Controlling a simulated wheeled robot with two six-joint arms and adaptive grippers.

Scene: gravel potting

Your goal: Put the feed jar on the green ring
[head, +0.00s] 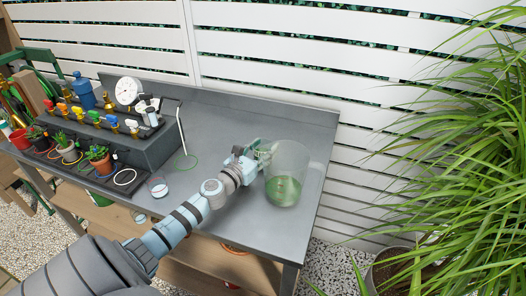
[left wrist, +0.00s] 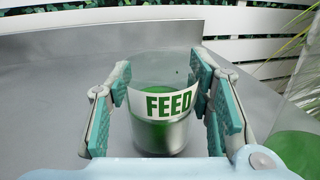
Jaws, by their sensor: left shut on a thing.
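The feed jar (left wrist: 160,118) is a small clear jar with green contents and a white label reading FEED. It is upright between the fingers of my left gripper (left wrist: 163,105) in the left wrist view. In the head view, my left gripper (head: 260,155) is shut on it over the right part of the grey bench, and the jar is mostly hidden by the gripper and glass. A thin green ring (head: 187,170) lies on the bench to the left, by a bent white rod. My right gripper is not in view.
A large clear glass vessel (head: 290,165) with green contents stands just right of my left gripper. A small jar (head: 158,188) stands near the front edge. Potted plants and a black stand with coloured valves (head: 112,122) fill the left. The bench (head: 225,115) is clear at the back.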

